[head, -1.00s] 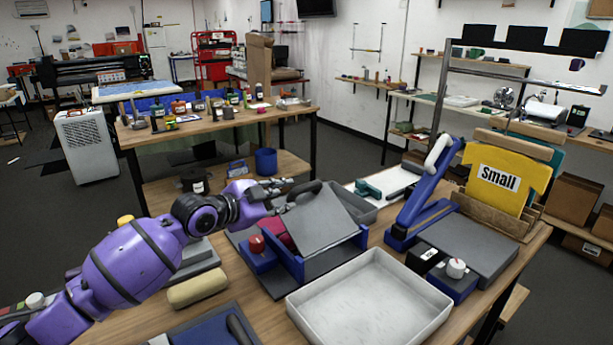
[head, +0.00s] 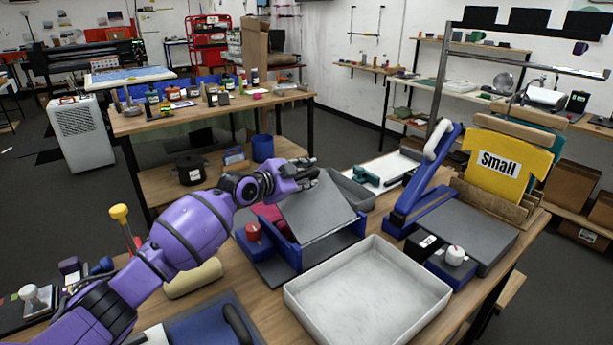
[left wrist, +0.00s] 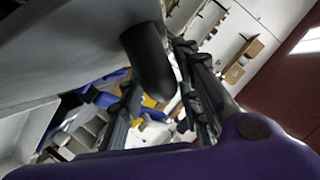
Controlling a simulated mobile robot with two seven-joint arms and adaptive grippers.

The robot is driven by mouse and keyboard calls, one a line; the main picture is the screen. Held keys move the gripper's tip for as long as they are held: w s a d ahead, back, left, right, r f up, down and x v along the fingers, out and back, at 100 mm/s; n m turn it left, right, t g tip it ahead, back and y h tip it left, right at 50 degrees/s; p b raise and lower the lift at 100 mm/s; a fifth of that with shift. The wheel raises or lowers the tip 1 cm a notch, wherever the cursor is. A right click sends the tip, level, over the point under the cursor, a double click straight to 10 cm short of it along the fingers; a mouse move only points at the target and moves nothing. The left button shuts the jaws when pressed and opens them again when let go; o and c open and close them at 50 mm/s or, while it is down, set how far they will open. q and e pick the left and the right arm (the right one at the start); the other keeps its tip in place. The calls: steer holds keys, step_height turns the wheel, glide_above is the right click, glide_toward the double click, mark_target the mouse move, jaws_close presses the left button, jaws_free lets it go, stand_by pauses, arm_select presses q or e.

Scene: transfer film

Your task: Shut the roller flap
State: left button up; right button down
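The roller flap (head: 318,208) is a grey tilted panel on a blue-sided unit (head: 288,252) with a red knob (head: 253,232), in the middle of the head view. It stands raised at a slant. My left gripper (head: 312,170) is at the flap's upper edge and hides the dark handle there. In the left wrist view the rounded end of the dark handle (left wrist: 150,62) shows between the fingers (left wrist: 158,85). The fingers stand wide apart, and a firm grip on the handle does not show. My right gripper is out of view.
An empty white tray (head: 440,292) lies in front of the unit. A blue-armed press (head: 425,180) stands to the right, by a yellow shirt-shaped board marked Small (head: 505,185). A beige roll (head: 193,278) and a blue pad (head: 205,330) lie at the front left.

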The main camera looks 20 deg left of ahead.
arm_select(q)
steer(key=shift+w, duration=0.2)
steer(key=shift+c, duration=0.2)
steer(key=shift+f, duration=0.1)
jaws_close()
steer(key=shift+f, duration=0.1)
